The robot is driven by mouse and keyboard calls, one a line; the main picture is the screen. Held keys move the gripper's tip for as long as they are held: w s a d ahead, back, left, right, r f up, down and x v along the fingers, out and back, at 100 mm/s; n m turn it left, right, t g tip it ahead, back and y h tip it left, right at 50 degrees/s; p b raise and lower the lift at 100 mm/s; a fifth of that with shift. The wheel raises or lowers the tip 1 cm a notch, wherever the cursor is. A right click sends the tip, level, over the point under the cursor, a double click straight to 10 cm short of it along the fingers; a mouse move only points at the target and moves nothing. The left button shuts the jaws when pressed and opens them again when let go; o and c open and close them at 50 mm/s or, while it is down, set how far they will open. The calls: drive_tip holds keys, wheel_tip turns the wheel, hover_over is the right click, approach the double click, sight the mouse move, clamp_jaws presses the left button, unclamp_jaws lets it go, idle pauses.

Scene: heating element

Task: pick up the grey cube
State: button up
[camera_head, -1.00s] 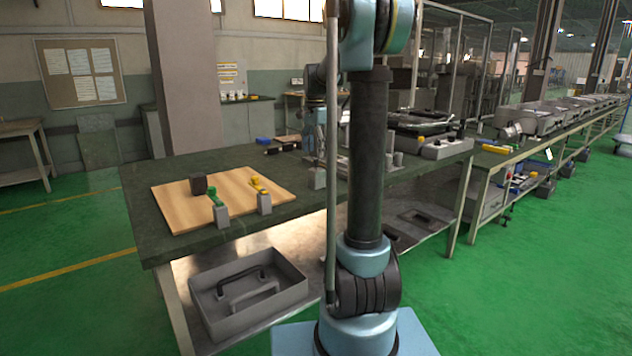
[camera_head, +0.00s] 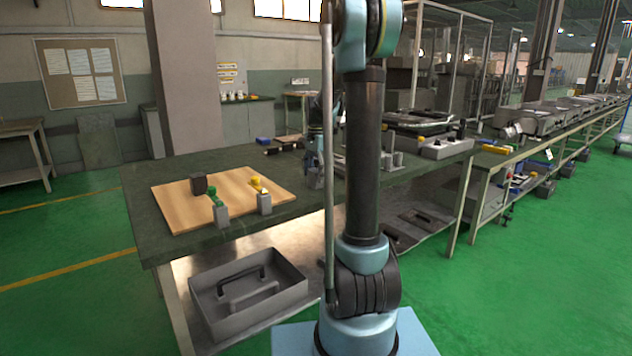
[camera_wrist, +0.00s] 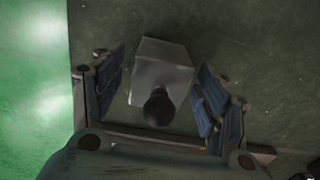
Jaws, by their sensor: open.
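In the wrist view the grey cube (camera_wrist: 158,75) stands on the dark green tabletop, with a dark round knob (camera_wrist: 158,106) at its near side. My gripper (camera_wrist: 160,66) is open, with one blue-padded finger left of the cube and one right of it. Gaps show between the cube and both fingers, wider on the left low down. In the head view my gripper (camera_head: 317,172) is low over the table's front edge, behind my thin grey arm bar, and largely hides the cube there.
A wooden board (camera_head: 180,210) on the green table (camera_head: 150,240) carries a dark block (camera_head: 198,185), a green piece (camera_head: 214,199) and a yellow piece (camera_head: 258,184). Two other grey blocks (camera_head: 264,204) stand at its front edge. A grey tray (camera_head: 205,315) sits on the lower shelf.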

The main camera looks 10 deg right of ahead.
drive_tip(key=shift+c, duration=0.6)
drive_tip(key=c, duration=1.4)
